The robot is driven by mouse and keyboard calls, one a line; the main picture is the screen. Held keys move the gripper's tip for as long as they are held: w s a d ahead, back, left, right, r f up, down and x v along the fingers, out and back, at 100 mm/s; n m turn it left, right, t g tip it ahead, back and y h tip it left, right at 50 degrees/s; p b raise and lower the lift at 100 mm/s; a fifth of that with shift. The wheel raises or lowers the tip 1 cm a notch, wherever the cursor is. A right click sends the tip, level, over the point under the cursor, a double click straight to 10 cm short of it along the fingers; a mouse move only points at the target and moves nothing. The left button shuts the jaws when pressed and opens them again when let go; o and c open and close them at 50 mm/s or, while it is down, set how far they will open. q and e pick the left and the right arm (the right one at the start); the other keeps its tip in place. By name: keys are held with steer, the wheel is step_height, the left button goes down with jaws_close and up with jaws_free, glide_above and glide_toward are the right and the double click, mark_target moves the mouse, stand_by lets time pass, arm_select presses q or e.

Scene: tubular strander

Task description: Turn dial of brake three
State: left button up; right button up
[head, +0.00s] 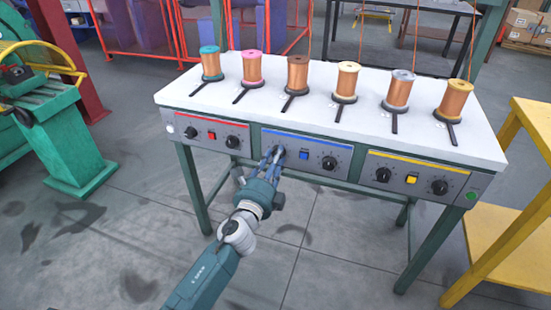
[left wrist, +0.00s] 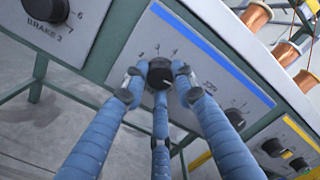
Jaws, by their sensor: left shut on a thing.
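The brake three dial (left wrist: 160,74) is a round dark knob at the left end of the blue-striped panel (head: 325,163). My left gripper (head: 275,156) reaches up to it from below. In the left wrist view its blue fingers (left wrist: 158,84) are shut around the knob, with the tips at its sides and front edge. A few scale numbers show above the knob, partly covered by the fingers. In the head view the fingers hide most of the knob. My right gripper is in neither view.
The red-striped panel (head: 208,134) is to the left and the yellow-striped panel (head: 418,178) to the right, each with two dials and a button. Copper spools stand on the white tabletop (head: 250,109). A yellow table (head: 530,130) is at right, a green machine (head: 70,140) at left.

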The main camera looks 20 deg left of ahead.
arm_select(q)
steer(key=shift+a, duration=0.15)
steer(key=o, duration=1.2)
steer(key=shift+c, duration=0.2)
steer(key=s, duration=1.2)
steer(key=shift+a+f, duration=0.15)
steer(key=shift+f, duration=0.15)
